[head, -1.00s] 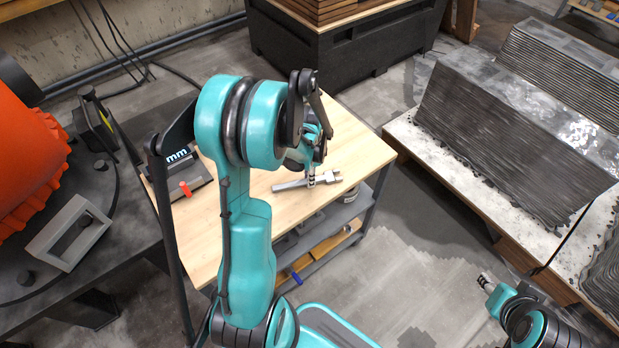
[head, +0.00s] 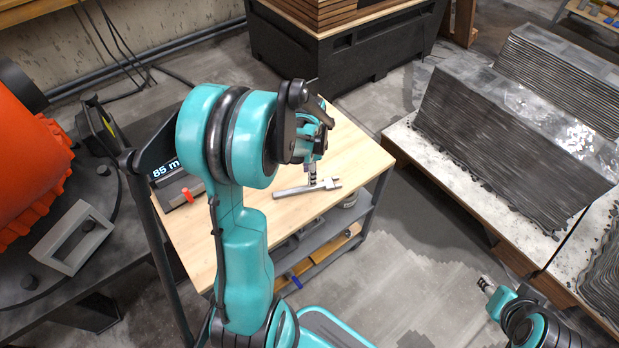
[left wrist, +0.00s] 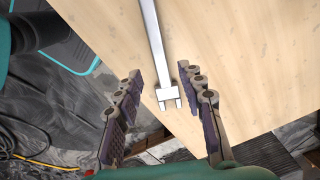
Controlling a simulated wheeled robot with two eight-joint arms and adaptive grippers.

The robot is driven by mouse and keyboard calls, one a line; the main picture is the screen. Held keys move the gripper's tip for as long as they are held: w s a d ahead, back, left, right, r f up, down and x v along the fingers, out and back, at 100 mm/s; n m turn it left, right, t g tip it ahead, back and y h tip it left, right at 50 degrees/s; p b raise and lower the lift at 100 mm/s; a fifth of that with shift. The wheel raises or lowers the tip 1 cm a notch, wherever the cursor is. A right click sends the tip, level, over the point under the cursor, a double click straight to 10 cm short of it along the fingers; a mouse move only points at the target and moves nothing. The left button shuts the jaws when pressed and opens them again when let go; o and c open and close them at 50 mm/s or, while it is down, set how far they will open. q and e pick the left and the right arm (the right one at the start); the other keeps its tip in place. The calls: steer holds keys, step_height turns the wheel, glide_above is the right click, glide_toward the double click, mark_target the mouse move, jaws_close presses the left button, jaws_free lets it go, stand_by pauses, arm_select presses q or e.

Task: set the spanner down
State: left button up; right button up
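The grey metal spanner (head: 293,190) lies on the light wooden top of the workbench (head: 353,150), its forked jaw end pointing right. In the left wrist view, the spanner (left wrist: 155,42) runs down the picture, with its jaw between the two fingers. My left gripper (head: 312,181) is just above the spanner in the head view. Its fingers are spread wide, with a gap on both sides of the spanner in the left wrist view (left wrist: 159,73). My right gripper (head: 484,283) is far from the bench at the lower right, too small to read.
A device with a lit display (head: 165,170) and a red part (head: 187,195) stand at the bench's left side. A lower shelf (head: 320,240) holds several items. Layered grey concrete prints (head: 510,135) stand at right. The bench top right of the spanner is clear.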

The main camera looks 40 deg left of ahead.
arm_select(q)
steer(key=s+d+r+n+t+p, duration=0.1)
steer(key=d+r+n, duration=0.1)
steer(key=d+r, duration=0.3)
steer(key=s+d+r+n+t+p, duration=0.15)
steer(key=d+r, duration=0.25)
steer(key=r, duration=0.4)
steer(key=s+d+r+n+t, duration=0.2)
steer(key=s+d+n+t, duration=0.2)
steer(key=s+d, duration=0.2)
steer(key=d+b, duration=0.1)
steer(key=d, duration=0.1)
steer(key=shift+s+d+r+t, duration=0.2)
steer(key=shift+d+r+t, duration=0.1)
steer(key=shift+r+t, duration=0.1)
steer(key=shift+f+b, duration=0.35)
steer(key=shift+f, duration=0.05)
